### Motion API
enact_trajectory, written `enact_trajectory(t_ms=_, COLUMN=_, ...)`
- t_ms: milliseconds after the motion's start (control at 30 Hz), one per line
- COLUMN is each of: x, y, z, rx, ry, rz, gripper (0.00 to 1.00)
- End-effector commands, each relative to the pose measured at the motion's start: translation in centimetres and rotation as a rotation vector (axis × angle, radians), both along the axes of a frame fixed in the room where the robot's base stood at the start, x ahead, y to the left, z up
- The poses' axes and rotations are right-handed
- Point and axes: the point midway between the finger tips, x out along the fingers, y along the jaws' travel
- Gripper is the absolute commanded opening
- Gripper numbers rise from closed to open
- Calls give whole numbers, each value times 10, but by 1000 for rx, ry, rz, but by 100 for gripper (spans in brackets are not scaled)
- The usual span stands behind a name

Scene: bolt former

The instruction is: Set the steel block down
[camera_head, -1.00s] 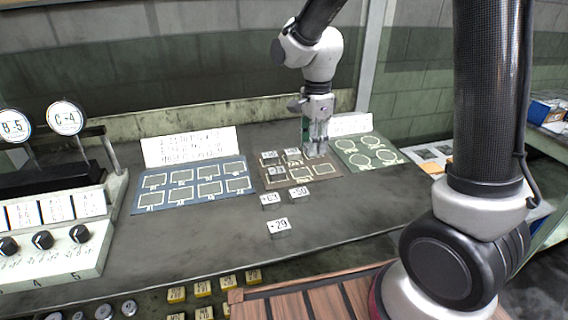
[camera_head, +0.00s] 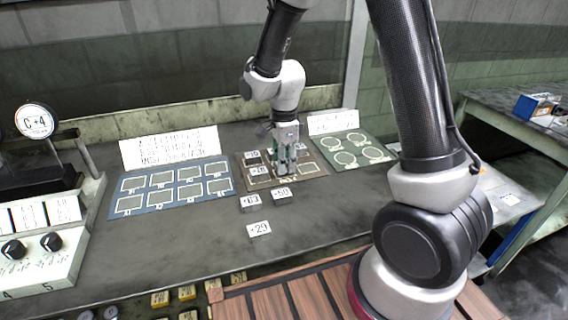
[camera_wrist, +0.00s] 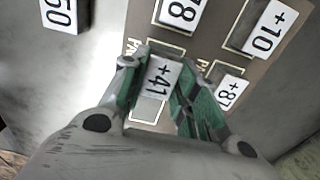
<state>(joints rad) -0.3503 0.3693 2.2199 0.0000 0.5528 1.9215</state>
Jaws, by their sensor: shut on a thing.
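My gripper (camera_head: 286,170) is over the brown mat (camera_head: 320,171) on the bench. In the wrist view my gripper (camera_wrist: 155,72) has its green-lined fingers on either side of a small steel block marked +41 (camera_wrist: 162,76), and is shut on it. The block is tilted in that view. Just below it shows an outlined square (camera_wrist: 147,110) of the mat, with no other block visible in it. In the head view the fingers hide the held block. I cannot tell whether the block touches the mat.
Other blocks on the mat are +10 (camera_wrist: 264,27), one ending in 78 (camera_wrist: 179,14) and one reading +8 with a partly hidden digit (camera_wrist: 230,92). Blocks +63 (camera_head: 250,203), +50 (camera_head: 281,194) and +29 (camera_head: 259,229) lie in front. A blue mat (camera_head: 126,207) and green mat (camera_head: 377,146) flank it.

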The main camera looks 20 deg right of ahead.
Motion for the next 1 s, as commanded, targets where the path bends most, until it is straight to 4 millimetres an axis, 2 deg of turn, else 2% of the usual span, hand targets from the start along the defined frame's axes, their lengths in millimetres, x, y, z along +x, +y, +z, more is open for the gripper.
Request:
enact_trajectory(t_ms=67, x=0, y=0, z=-7, rx=0, ry=1, rz=0, gripper=0)
enact_trajectory(t_ms=400, x=0, y=0, z=-10, rx=0, ry=-1, rz=1, gripper=0)
enact_trajectory(t_ms=433, x=0, y=0, z=-10, rx=0, ry=-1, rz=0, gripper=36)
enact_trajectory(t_ms=500, x=0, y=0, z=-10, rx=0, ry=-1, rz=0, gripper=48)
enact_trajectory(t_ms=533, x=0, y=0, z=-10, rx=0, ry=-1, rz=0, gripper=52)
enact_trajectory(t_ms=867, x=0, y=0, z=-8, rx=1, ry=-1, rz=0, gripper=52)
enact_trajectory(t_ms=1000, x=1, y=1, z=7, rx=2, ry=-5, rz=1, gripper=52)
